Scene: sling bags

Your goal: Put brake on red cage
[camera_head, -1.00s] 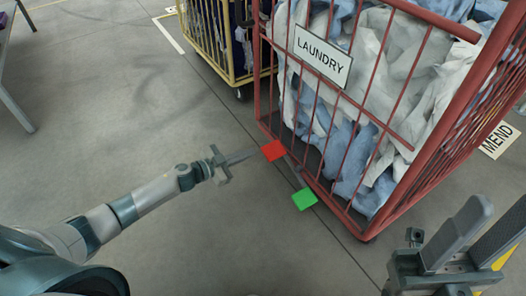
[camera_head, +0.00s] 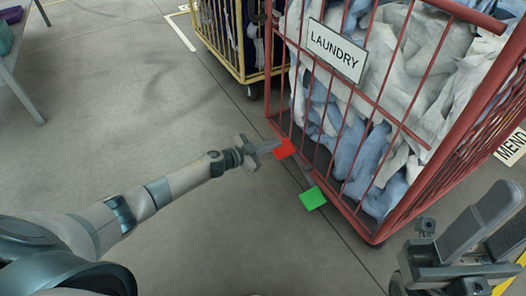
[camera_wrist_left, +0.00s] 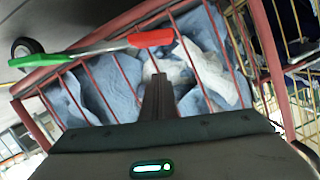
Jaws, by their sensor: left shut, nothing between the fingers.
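The red cage (camera_head: 375,240) stands at the right, filled with pale blue and white laundry, with a LAUNDRY sign (camera_head: 337,50) on its side. Low on its near side are a red pedal (camera_head: 285,149) and a green pedal (camera_head: 313,199). My right gripper (camera_head: 492,232) is open and empty at the lower right.
A yellow cage (camera_head: 240,70) stands behind, left of the red cage. A grey table (camera_head: 22,55) is at the upper left. A MEND floor sign (camera_head: 512,147) lies at the right. The floor left of the cages is clear.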

